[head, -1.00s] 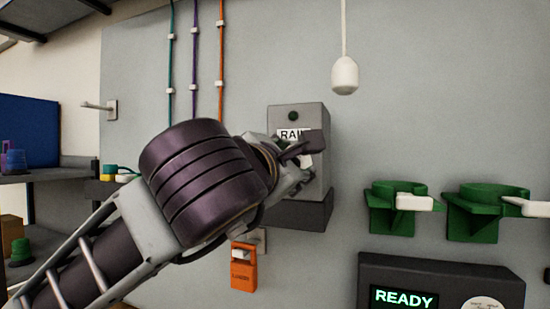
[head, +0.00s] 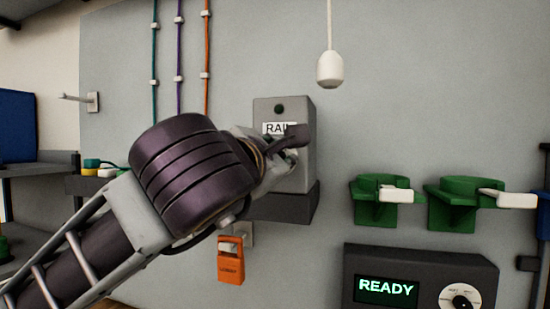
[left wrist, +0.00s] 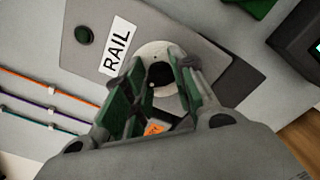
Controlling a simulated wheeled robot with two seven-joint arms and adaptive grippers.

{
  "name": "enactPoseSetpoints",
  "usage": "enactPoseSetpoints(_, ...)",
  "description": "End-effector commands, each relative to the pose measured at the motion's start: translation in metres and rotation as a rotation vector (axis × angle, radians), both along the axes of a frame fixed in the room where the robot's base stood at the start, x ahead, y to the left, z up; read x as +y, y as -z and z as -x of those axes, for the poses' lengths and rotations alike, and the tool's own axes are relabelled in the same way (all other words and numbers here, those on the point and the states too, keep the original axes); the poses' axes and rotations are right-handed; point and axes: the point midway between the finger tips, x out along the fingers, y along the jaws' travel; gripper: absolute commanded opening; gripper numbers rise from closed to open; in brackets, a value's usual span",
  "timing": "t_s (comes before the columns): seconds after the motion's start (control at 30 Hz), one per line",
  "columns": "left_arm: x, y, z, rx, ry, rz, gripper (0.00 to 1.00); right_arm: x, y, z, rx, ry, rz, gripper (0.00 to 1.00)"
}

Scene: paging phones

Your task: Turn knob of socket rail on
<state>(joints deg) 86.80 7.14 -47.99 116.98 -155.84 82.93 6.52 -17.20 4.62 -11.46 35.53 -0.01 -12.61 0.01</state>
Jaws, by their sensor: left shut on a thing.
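The socket rail box (head: 306,140) is a grey box on the wall with a RAIL label (head: 272,128) and a dark green lamp (head: 279,108) that looks unlit. My left gripper (head: 290,148) is at its front and hides the knob in the head view. In the left wrist view the black round knob (left wrist: 160,74) sits on a pale round dial (left wrist: 187,56). The fingers of my left gripper (left wrist: 158,82) are on either side of the knob, shut on it. The knob's exact angle is hard to tell. My right gripper is not in view.
An orange padlock-like tag (head: 231,262) hangs below the box. Green holders (head: 372,205) stand on the wall to the right, above a dark unit with a READY screen (head: 387,290). A white pendant (head: 330,70) hangs above.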

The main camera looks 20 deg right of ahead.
Motion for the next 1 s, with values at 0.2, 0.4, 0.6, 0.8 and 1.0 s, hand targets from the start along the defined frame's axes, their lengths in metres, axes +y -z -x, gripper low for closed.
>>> enactPoseSetpoints(0.2,0.000,0.001,0.000,-0.009,0.001,-0.014,0.02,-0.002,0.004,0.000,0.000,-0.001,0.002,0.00)
enactPoseSetpoints(0.4,0.000,0.002,0.000,-0.034,-0.001,-0.049,0.02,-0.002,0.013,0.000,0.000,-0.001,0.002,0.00)
enactPoseSetpoints(0.6,0.000,0.003,0.001,-0.074,-0.001,-0.107,0.02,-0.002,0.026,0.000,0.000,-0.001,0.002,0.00)
enactPoseSetpoints(0.8,0.000,0.003,0.001,-0.124,-0.002,-0.180,0.02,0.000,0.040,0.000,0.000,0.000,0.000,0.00)
enactPoseSetpoints(1.0,0.000,0.003,0.001,-0.176,-0.001,-0.258,0.02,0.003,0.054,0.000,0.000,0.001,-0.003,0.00)
